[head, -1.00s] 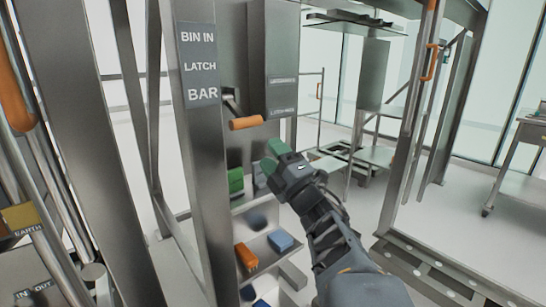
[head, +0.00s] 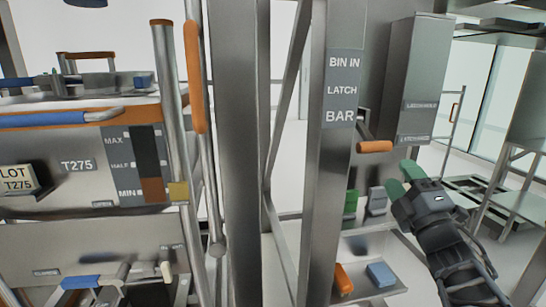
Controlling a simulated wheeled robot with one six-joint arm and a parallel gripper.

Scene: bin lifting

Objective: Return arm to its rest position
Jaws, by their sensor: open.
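My gripper (head: 402,180), with green fingertips, is at the right of the head view. It is open and empty, at the end of my dark arm, which comes up from the lower right. An orange handle (head: 375,147) juts from the steel frame just above and left of the fingertips, apart from them. Beside it is a post with a sign (head: 343,88) reading BIN IN, LATCH, BAR.
A shelf below holds an orange object (head: 343,279) and a blue block (head: 381,274). Green (head: 350,203) and grey (head: 377,200) items stand behind. A T275 bin (head: 80,166) with an orange rim is left. Steel posts stand between.

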